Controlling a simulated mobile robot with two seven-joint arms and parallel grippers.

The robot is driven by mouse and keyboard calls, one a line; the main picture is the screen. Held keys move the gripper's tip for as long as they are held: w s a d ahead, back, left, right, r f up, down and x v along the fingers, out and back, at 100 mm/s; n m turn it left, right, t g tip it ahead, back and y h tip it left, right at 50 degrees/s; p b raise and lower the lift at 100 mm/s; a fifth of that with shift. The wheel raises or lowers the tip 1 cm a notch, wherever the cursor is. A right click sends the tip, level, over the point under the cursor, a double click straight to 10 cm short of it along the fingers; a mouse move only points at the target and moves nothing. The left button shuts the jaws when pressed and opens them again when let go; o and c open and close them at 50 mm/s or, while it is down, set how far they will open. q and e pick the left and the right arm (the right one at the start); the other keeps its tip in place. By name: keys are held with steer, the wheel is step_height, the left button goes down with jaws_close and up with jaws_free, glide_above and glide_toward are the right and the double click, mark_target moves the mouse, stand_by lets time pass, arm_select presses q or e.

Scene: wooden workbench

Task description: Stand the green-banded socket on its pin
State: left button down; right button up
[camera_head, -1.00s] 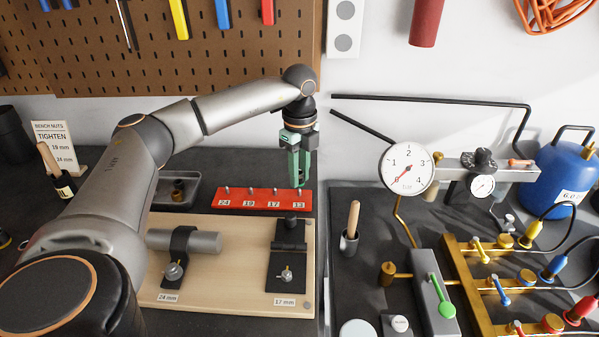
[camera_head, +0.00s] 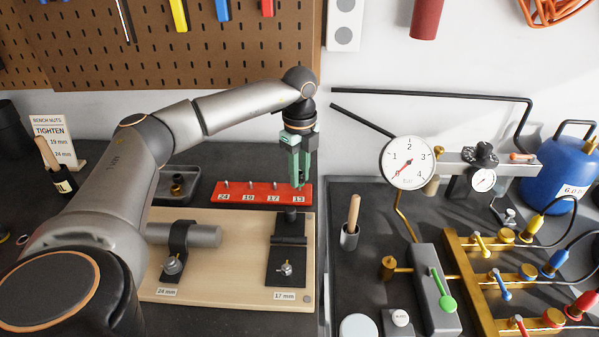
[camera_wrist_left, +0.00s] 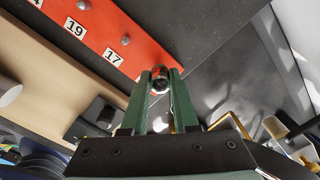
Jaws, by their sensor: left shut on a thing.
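My left gripper (camera_head: 299,184) points down over the right end of the red pin rail (camera_head: 237,188), at the label 13. In the left wrist view its green fingers (camera_wrist_left: 161,82) are shut on a small dark metal socket (camera_wrist_left: 160,76). No green band can be made out on it, and I cannot tell whether it touches a pin. The rail carries upright pins above the labels 24, 19, 17 and 13. The pin at 13 is hidden in the wrist view. My right gripper is not in view.
A grey tray (camera_head: 194,180) with dark and brass-coloured pieces lies left of the rail. A wooden board (camera_head: 230,270) with clamped fittings is in front. A wooden-handled tool in a dark holder (camera_head: 350,238), a gauge (camera_head: 407,162) and brass valves stand at the right.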

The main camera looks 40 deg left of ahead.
arm_select(q)
steer(key=shift+f, duration=0.6)
steer(key=shift+f, duration=0.25)
stand_by(0.3)
steer(key=c, duration=0.6)
jaws_free()
step_height(320, 180, up, 13)
steer(key=shift+f+b, duration=0.2)
steer(key=shift+b, duration=0.2)
